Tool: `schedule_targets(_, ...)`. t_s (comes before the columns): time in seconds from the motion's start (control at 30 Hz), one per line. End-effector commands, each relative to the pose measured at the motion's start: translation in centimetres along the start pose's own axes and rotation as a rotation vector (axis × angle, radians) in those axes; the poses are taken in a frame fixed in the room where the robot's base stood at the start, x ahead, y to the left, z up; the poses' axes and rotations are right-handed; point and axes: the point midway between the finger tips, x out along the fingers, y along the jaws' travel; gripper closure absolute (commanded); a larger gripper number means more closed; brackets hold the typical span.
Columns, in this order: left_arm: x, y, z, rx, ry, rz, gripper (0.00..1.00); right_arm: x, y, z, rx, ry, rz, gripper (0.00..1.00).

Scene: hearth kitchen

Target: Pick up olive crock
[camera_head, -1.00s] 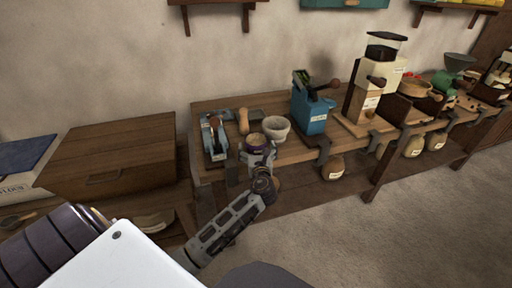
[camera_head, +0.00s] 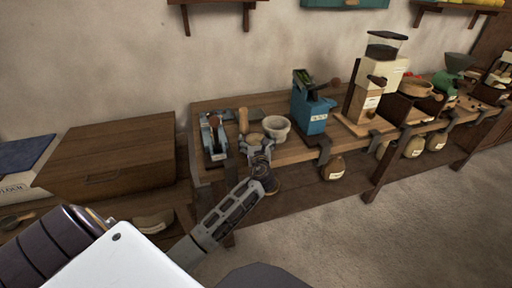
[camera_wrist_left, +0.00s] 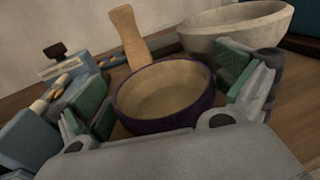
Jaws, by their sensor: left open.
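A round dark purple pot with a tan inside, which I take for the olive crock (camera_wrist_left: 165,98), sits on the bench in the left wrist view. In the head view only its tan top (camera_head: 254,138) shows clearly; my gripper hides the rest. My left gripper (camera_head: 258,154) is at the bench's front edge, at the crock. In the left wrist view the gripper (camera_wrist_left: 165,88) is open, with one green-padded finger on each side of the crock. I cannot tell whether the pads touch it. My right gripper is not in view.
A pale bowl (camera_head: 277,128) stands close to the right of the crock. A wooden pestle-like piece (camera_head: 243,120) stands behind it. A blue-grey tool (camera_head: 214,138) is to the left, and a blue grinder (camera_head: 312,112) is further right. A wooden box (camera_head: 115,158) is at far left.

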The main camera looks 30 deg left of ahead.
Motion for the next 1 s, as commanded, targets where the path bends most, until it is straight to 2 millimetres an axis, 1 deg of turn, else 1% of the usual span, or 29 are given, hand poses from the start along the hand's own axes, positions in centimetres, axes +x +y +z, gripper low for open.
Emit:
schedule_targets(0.4, 0.00, 0.01, 0.02, 0.000, 0.000, 0.000, 0.00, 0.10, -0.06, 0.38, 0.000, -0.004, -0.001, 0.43)
schedule_targets(0.7, -0.01, 0.01, 0.01, 0.000, 0.000, 0.000, 0.39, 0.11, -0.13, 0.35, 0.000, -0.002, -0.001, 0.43)
schedule_targets(0.8, 0.00, 0.00, 0.13, -0.001, -0.002, 0.000, 0.49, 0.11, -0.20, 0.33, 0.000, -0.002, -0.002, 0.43)
schedule_targets(1.0, 0.00, 0.00, 0.13, -0.001, -0.002, 0.000, 0.49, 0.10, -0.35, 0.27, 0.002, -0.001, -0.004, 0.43)
